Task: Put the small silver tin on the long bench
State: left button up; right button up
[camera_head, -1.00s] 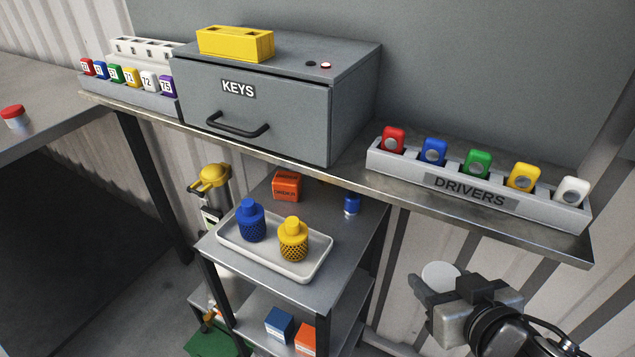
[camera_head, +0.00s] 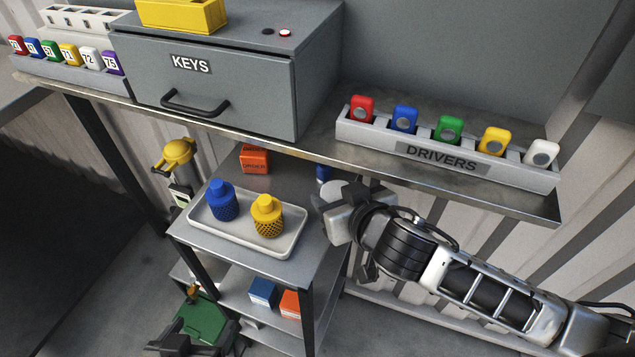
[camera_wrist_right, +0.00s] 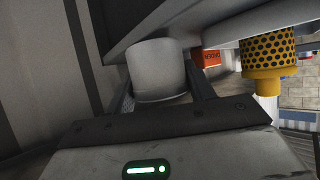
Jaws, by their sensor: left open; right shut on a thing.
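My right gripper (camera_head: 342,198) is shut on the small silver tin (camera_wrist_right: 157,70), a plain pale cylinder. My left gripper (camera_head: 197,338) is at the bottom, open, in front of a green box. A grey shelf (camera_head: 310,146) carries the key cabinet and the drivers rack; I cannot tell if this is the long bench. Another grey surface (camera_head: 14,98) is cut off at far left.
The trolley (camera_head: 270,262) holds a tray (camera_head: 296,240) with a blue bottle (camera_head: 222,200) and a yellow bottle (camera_head: 267,217). An orange box (camera_head: 254,158) stands behind. The key cabinet (camera_head: 205,100) and drivers rack (camera_head: 440,156) occupy the shelf; a strip between them is clear.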

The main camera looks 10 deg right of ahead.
jog(key=w+a, duration=0.3)
jog(key=shift+w, duration=0.3)
jog(key=shift+s+f+p, duration=0.15)
jog(key=shift+f+p, duration=0.15)
jog(key=shift+f, duration=0.2)
jog(key=o, duration=1)
jog(key=shift+r, duration=0.1)
